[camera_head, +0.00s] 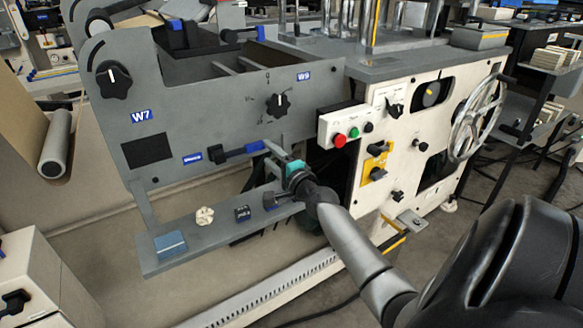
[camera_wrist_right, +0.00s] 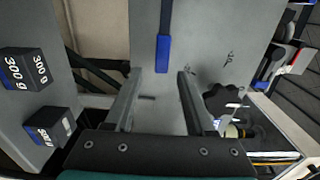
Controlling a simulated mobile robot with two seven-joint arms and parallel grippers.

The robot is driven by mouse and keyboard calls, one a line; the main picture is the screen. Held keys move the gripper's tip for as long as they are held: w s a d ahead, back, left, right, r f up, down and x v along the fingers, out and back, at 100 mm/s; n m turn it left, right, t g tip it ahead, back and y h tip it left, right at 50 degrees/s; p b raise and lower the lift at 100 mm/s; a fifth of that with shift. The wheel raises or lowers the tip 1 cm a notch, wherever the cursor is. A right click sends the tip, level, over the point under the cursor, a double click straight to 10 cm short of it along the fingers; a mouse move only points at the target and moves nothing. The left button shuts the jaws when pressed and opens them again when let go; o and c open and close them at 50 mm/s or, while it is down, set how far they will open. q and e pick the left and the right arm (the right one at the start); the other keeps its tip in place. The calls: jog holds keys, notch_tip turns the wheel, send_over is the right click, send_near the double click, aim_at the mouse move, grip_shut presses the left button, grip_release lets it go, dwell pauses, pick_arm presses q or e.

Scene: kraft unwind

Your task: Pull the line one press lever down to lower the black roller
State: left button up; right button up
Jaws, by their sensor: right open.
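A lever with a black block (camera_head: 218,154) and a blue handle (camera_head: 252,147) sits on the grey machine side panel (camera_head: 200,110), beside a small blue label. The handle points right, toward my right gripper (camera_head: 271,152). In the right wrist view, the blue handle (camera_wrist_right: 163,53) lies ahead, between the lines of my open, empty right fingers (camera_wrist_right: 159,74). The handle's end appears near the fingertips; I cannot tell whether they touch. I cannot make out the black roller. My left gripper is not in view.
A grey shelf (camera_head: 185,237) below holds a blue block (camera_head: 171,243), a pale knobbly piece (camera_head: 205,215) and dark weights (camera_head: 242,213). A black knob (camera_head: 278,104) is above the gripper. A button box (camera_head: 345,129) and a handwheel (camera_head: 475,119) stand right.

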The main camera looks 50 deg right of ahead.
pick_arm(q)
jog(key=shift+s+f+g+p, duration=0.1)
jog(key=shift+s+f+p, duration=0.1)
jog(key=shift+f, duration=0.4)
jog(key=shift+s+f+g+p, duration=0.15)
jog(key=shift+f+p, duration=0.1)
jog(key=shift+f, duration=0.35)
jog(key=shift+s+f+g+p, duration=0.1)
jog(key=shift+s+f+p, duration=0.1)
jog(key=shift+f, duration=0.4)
pick_arm(e)
jog(key=v, duration=1)
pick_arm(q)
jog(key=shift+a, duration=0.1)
pick_arm(e)
jog(key=shift+a+f, duration=0.1)
jog(key=shift+f, duration=0.05)
